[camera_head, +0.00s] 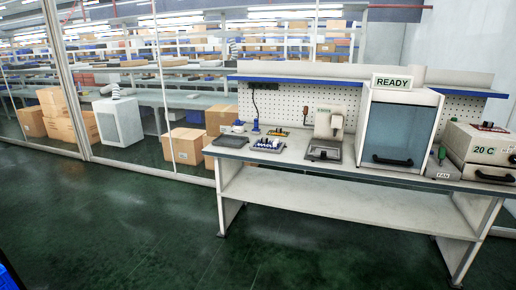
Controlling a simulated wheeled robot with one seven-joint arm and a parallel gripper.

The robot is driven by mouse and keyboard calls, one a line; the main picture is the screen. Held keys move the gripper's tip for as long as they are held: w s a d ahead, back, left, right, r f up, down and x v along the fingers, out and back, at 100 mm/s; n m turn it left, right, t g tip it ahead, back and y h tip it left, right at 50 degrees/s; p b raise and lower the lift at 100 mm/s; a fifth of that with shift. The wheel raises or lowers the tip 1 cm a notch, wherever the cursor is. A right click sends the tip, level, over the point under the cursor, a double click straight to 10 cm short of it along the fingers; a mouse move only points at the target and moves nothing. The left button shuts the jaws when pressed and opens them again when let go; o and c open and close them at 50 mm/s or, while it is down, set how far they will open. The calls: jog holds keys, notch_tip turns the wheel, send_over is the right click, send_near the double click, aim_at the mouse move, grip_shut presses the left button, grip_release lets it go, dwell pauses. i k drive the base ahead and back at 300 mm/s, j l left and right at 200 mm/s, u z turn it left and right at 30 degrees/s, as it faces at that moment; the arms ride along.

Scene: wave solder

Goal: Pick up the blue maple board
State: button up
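A workbench (330,192) stands ahead with small items on its top. No item is clearly recognisable as the blue maple board. A small object with blue and white parts (268,144) lies on a dark flat tray (248,152) at the left of the bench top; it is too small to tell what it is. My gripper is not in view.
A dark flat plate (230,141) lies at the bench's left end. A blue thing (8,275) shows at lower left. Green floor (150,225) in front is clear.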

aim_at(264, 143)
jog(key=i+u, duration=0.2)
jog(key=i, duration=1.8)
